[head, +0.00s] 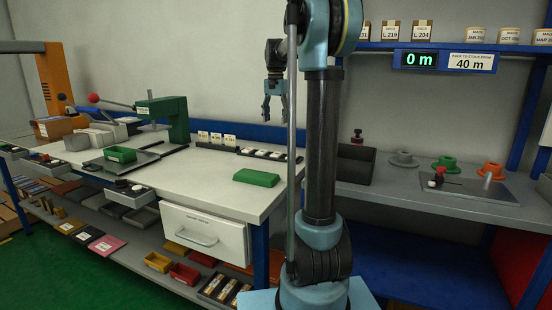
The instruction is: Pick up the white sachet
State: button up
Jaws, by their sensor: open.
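I cannot make out a white sachet for certain in the head view. A dark rack (243,154) at the back of the white bench (190,180) holds several small white pieces, too small to identify. My gripper (275,114) is open and empty, pointing down in front of the wall, well above the bench top. It appears over the back right part of the bench, apart from everything. My arm's upright links hide part of the bench's right end and the space behind them.
A green block (256,178) lies on the bench's right part. A green press (167,118), a green tray (120,155) and grey-white bins (97,136) stand left. A white drawer (204,234) hangs below. A grey side bench (445,200) is right. The bench's middle is clear.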

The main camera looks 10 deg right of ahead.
aim_at(277, 154)
jog(key=f, duration=1.5)
jog(key=shift+w+d, duration=0.1)
jog(key=shift+d, duration=0.15)
jog(key=c, duration=1.1)
